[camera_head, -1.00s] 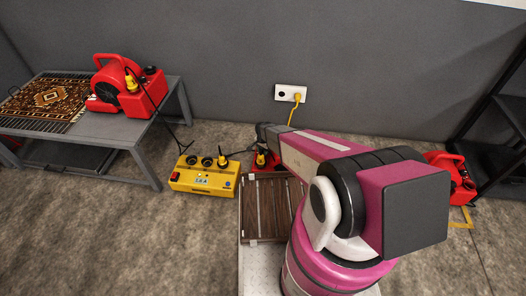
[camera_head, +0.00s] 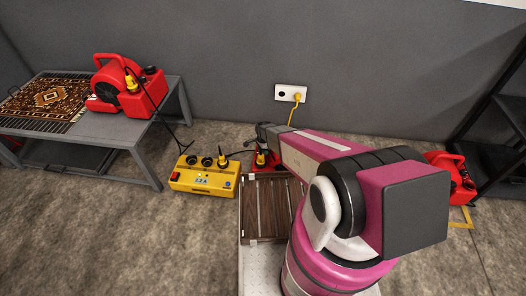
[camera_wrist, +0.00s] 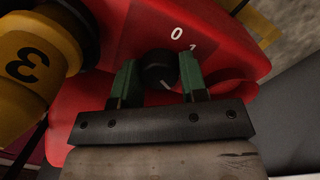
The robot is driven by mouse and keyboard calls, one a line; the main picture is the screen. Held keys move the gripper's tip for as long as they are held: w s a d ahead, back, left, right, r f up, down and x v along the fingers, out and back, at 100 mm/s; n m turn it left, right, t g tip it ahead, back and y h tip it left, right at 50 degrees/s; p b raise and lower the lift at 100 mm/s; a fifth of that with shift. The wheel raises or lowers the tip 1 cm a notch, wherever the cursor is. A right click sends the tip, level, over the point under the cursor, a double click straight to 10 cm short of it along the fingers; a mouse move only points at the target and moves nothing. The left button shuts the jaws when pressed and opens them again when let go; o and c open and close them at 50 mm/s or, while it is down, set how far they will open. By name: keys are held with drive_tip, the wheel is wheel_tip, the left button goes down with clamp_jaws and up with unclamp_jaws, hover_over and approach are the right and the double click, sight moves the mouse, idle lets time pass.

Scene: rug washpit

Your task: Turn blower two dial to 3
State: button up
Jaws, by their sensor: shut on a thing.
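In the wrist view my gripper (camera_wrist: 158,78) has its two green fingers on either side of a black round dial (camera_wrist: 158,66), shut on it. A pale pointer line shows on the dial's lower side. The dial sits on a red blower (camera_wrist: 225,60) with the printed marks 0 and part of a 1 beside it; other marks are hidden. In the head view this blower (camera_head: 262,166) stands on the floor, mostly behind my arm. A yellow plug (camera_wrist: 30,65) marked 3 is close to the left of my gripper in the wrist view.
A yellow power box (camera_head: 203,181) with several sockets stands on the floor left of my arm. Another red blower (camera_head: 128,86) sits on a grey table (camera_head: 152,140) with a patterned rug. A third red blower (camera_head: 455,180) is at right by a black shelf (camera_head: 498,160).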

drive_tip(key=o, duration=0.7)
drive_tip(key=shift+c, duration=0.2)
drive_tip(key=shift+r, duration=0.15)
wheel_tip(320, 180, up, 11)
drive_tip(key=shift+f, duration=0.2)
drive_tip(key=s+d+r+n, duration=0.4)
drive_tip(key=s+r, duration=0.2)
drive_tip(key=r, duration=0.3)
drive_tip(key=s+d+r+n, duration=0.4)
drive_tip(key=s+r, duration=0.3)
drive_tip(key=r, duration=0.2)
drive_tip(key=s+d+r+n, duration=0.4)
drive_tip(key=s+d+r, duration=0.1)
drive_tip(key=r, duration=0.5)
drive_tip(key=shift+s+d+n, duration=0.3)
drive_tip(key=shift+s+n, duration=0.1)
drive_tip(key=shift+s, duration=0.5)
